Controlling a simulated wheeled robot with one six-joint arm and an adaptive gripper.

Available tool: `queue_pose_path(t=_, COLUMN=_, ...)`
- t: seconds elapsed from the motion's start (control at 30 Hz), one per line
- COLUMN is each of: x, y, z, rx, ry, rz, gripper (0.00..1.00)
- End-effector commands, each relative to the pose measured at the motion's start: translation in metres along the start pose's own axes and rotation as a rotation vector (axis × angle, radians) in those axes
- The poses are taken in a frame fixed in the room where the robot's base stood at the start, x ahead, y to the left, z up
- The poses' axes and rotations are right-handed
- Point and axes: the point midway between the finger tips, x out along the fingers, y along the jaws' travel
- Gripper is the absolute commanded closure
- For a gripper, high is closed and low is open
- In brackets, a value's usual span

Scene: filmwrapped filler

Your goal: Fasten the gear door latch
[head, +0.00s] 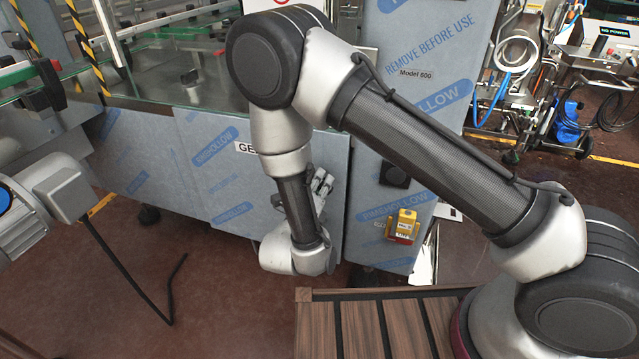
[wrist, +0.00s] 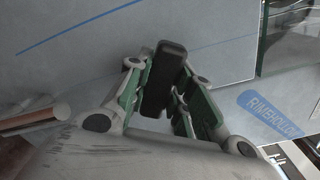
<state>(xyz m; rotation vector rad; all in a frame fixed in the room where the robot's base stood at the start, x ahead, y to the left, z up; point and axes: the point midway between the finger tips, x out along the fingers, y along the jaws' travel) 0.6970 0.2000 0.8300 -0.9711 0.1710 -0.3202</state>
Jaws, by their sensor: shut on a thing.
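The gear door (head: 205,165) is a grey film-wrapped panel low on the machine, with a partly hidden "GE" label. My gripper (head: 322,185) is at its right part, beside the seam with the upright cabinet. In the wrist view, a dark, rounded latch handle (wrist: 164,75) stands between the green-padded fingers of my gripper (wrist: 168,88), which is shut on it. The panel surface lies behind it. In the head view the latch is hidden by my arm and gripper. I cannot tell whether the latch is fastened.
A motor housing (head: 45,200) and a bent black rod (head: 130,280) are at left. Open red floor (head: 220,290) lies before the door.

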Motion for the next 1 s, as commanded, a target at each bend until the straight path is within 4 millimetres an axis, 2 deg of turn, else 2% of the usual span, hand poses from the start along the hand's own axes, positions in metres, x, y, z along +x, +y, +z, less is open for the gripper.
queue_pose_path(t=0.6, x=-0.0003, y=0.0006, z=0.0001, rx=0.58, ry=0.0, rz=0.002, gripper=1.0)
queue_pose_path(t=1.0, x=-0.0003, y=0.0005, z=0.0001, rx=0.875, ry=0.0, rz=0.002, gripper=1.0)
